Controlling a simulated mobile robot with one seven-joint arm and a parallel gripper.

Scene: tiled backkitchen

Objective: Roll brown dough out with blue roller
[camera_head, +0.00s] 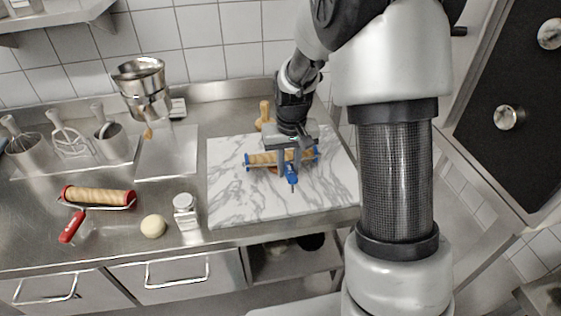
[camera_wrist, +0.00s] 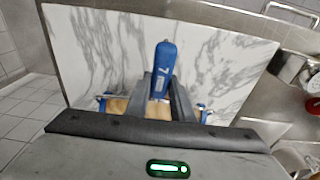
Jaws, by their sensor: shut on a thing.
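The blue roller (camera_head: 262,159) has a tan wooden cylinder, blue end caps and a blue handle; it lies over the marble board. My gripper (camera_head: 289,168) is shut on its handle, which shows between the fingers in the wrist view (camera_wrist: 164,68). A small bit of brown dough (camera_head: 273,171) shows just under the roller's front edge; the roller and gripper hide most of it. I cannot tell how flat the dough is. In the wrist view the tan cylinder (camera_wrist: 117,105) shows beside the fingers.
The marble board (camera_head: 235,195) has bare room left and front. A red-handled roller (camera_head: 98,196), a pale dough ball (camera_head: 153,226) and a glass shaker (camera_head: 186,211) stand left of it. A wooden-handled tool (camera_head: 265,112) is behind.

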